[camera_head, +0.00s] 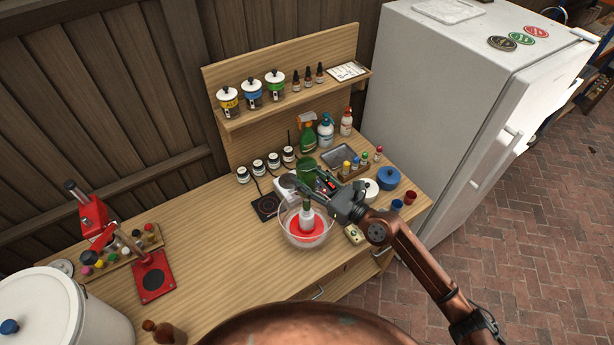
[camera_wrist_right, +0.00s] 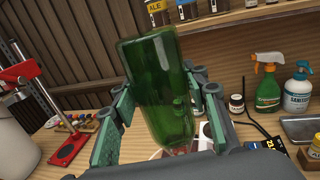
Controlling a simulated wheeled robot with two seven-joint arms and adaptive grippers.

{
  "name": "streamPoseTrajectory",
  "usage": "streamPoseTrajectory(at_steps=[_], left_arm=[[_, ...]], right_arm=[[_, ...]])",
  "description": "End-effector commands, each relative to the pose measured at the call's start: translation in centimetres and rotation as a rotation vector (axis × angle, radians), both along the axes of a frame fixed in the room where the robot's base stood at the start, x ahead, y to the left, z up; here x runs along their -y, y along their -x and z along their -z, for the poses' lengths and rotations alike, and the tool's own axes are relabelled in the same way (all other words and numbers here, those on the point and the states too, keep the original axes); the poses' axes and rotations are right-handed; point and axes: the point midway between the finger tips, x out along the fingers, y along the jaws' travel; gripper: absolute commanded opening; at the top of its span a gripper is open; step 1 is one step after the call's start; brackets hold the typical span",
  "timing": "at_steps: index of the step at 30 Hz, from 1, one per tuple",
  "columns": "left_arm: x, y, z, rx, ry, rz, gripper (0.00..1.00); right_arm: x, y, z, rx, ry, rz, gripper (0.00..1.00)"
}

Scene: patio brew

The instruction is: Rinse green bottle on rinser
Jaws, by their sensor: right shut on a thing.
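The green bottle (camera_head: 306,170) is upside down, its wide base up; it also shows large in the right wrist view (camera_wrist_right: 160,85). My right gripper (camera_head: 322,184) is shut around its body, with a finger on each side in the right wrist view. The rinser (camera_head: 293,238), a clear bowl with a red disc and a pale centre piece, stands on the bench below the bottle. The green neck points down at the centre piece; I cannot tell whether they touch. My left gripper is not in view.
A red bench capper (camera_head: 152,275) and a white bucket (camera_head: 60,310) stand at the left. Small jars, a green spray bottle (camera_head: 307,138) and a blue pot (camera_head: 388,178) crowd the back and right. The bench left of the rinser is clear.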

Motion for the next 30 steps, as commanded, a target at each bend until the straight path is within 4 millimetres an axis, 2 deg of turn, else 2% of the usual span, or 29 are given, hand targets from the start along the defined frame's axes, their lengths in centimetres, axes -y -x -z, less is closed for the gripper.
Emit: streamPoseTrajectory(at_steps=[24,30], left_arm=[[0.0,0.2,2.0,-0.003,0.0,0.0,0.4],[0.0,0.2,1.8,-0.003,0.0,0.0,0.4]], right_arm=[[0.0,0.0,2.3,0.0,0.001,0.0,0.1],[0.0,0.0,2.2,-0.001,0.002,0.0,0.1]])
